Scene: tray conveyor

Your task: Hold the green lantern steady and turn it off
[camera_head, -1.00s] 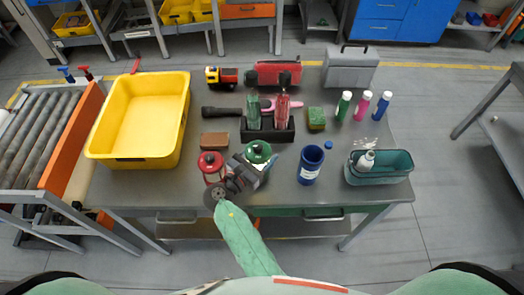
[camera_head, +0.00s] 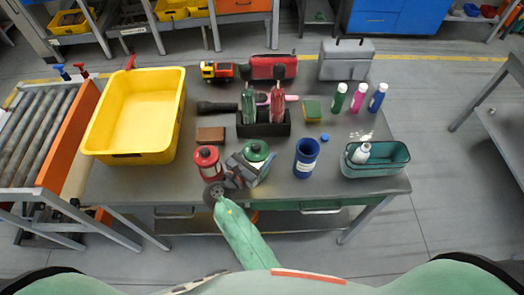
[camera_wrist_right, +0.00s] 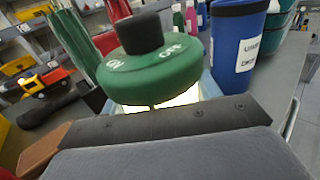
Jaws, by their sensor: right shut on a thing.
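The green lantern (camera_head: 255,151) stands near the front of the grey table, between a red lantern and a blue canister. Its green cap with white lettering and a black knob fills the upper middle of the right wrist view (camera_wrist_right: 155,75). Bright light shows just under the cap, so it is lit. My right gripper (camera_head: 246,172) is shut on the lantern's body from the front. In the wrist view the dark gripper part hides the lantern's lower body. I see no gripper at the knob. My left gripper is not in view.
The red lantern (camera_head: 207,163) stands close on the left. The blue canister (camera_head: 305,160) is to the right, with a teal bin (camera_head: 377,170) beyond it. A black holder (camera_head: 264,130) is behind. A large yellow tray (camera_head: 128,157) is at the left.

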